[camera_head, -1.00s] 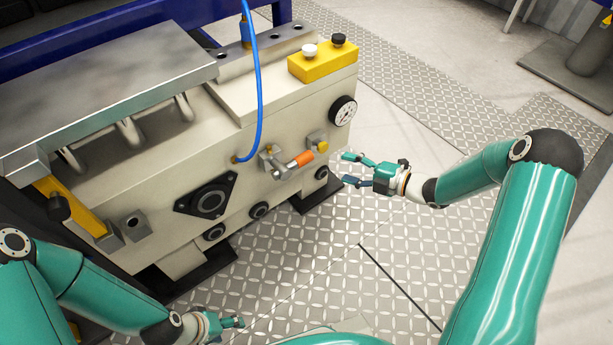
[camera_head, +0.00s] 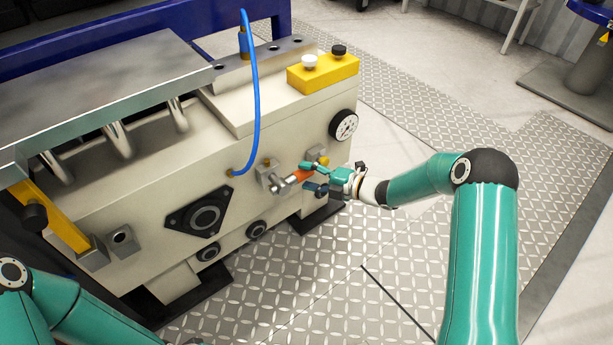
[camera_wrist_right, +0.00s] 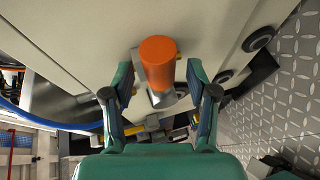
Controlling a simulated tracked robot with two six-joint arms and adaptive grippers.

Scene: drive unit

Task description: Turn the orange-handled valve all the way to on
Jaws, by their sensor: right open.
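The orange handle (camera_head: 297,176) of the valve sticks out from the front of the beige drive unit, pointing right from its metal valve body (camera_head: 268,177). My right gripper (camera_head: 307,176) is open, its fingers above and below the handle's end. In the right wrist view the orange handle (camera_wrist_right: 158,62) stands between the two spread fingers, with a gap on each side.
A yellow knob (camera_head: 323,161) sits right beside the right gripper's upper finger. A blue hose (camera_head: 257,100) loops down left of the valve. A gauge (camera_head: 344,125) and a yellow button box (camera_head: 323,72) are to the upper right.

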